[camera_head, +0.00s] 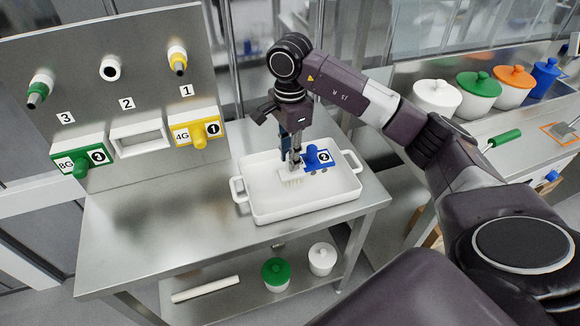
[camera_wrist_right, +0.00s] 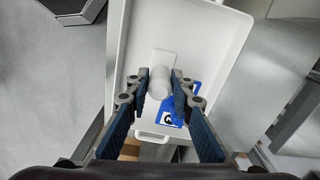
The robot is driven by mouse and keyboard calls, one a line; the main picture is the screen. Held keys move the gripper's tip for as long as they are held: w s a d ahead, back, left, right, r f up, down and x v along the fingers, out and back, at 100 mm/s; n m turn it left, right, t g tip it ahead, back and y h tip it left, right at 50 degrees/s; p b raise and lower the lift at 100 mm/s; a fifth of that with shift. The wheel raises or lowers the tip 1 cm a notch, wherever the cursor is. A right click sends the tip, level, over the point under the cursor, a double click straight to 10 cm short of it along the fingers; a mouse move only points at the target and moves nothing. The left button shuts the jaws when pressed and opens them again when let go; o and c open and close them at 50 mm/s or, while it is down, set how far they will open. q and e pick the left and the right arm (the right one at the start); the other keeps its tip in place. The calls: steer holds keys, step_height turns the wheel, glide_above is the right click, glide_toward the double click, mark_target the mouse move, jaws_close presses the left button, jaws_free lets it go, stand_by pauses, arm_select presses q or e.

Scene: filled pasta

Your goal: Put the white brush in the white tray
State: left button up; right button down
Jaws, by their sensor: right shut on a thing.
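The white tray (camera_head: 262,205) with two side handles stands on the metal table. My right gripper (camera_head: 295,163) points down over the inside of the tray. It is shut on the handle of the white brush (camera_head: 289,179). In the right wrist view my gripper (camera_wrist_right: 160,84) has its fingers on both sides of the round white handle of the brush (camera_wrist_right: 161,76), over the tray (camera_wrist_right: 205,35). The bristles face the tray floor; I cannot tell whether they touch it. My left gripper is not in view.
A blue part marked 2 (camera_head: 317,157) lies in the tray beside the brush. A metal panel (camera_head: 70,95) with a green part (camera_head: 77,163) and a yellow part (camera_head: 197,130) stands at the left. Several lidded pots, such as the green one (camera_head: 480,86), stand on the right counter.

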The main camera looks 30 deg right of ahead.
step_height(320, 180, down, 4)
steer(key=shift+r+p, duration=0.2)
steer(key=shift+p, duration=0.1)
steer(key=shift+f, duration=0.35)
steer(key=shift+f, duration=0.1)
steer(key=c, duration=1.7)
jaws_free()
